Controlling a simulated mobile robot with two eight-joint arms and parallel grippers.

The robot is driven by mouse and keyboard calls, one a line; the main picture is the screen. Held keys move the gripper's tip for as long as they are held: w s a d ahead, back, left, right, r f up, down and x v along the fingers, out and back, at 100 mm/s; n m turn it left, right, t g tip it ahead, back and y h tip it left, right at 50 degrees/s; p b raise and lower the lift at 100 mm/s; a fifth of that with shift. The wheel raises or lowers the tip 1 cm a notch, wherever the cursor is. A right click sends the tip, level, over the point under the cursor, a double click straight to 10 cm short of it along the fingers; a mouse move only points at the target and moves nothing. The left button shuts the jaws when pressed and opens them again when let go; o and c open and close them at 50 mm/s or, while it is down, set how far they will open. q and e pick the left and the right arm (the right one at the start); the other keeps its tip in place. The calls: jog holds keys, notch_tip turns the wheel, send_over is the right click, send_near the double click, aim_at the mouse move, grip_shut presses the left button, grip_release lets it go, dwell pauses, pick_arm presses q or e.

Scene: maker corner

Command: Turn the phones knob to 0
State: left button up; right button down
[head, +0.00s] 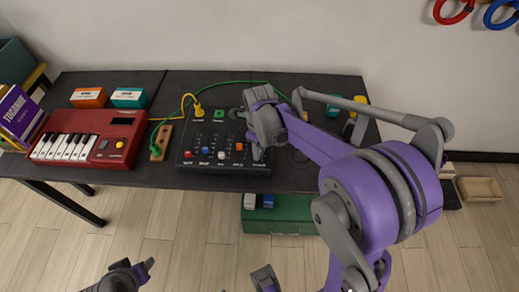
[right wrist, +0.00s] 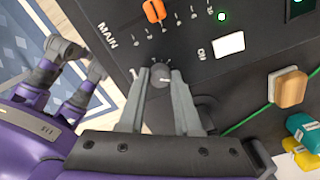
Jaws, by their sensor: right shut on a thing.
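The dark mixer panel (head: 184,158) lies on the table, with coloured slider caps and a green light. My right gripper (head: 257,150) is at its front right part, and its arm covers what lies behind it. In the right wrist view, my right gripper (right wrist: 160,74) is shut on a small dark round knob (right wrist: 159,79), one finger on each side. The knob's label and scale are hidden by the fingers, and its pointer direction is unclear. My left gripper (head: 143,268) is low at the bottom left, away from the table; its opening is unclear.
A red keyboard (head: 122,141) stands left of the mixer. Orange (head: 88,97) and teal (head: 128,97) boxes are behind it. Yellow (head: 186,99) and green (head: 240,83) cables run over the table. In the wrist view, an orange slider cap (right wrist: 154,10) is near the knob.

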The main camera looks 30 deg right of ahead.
jog(key=shift+n, duration=0.3)
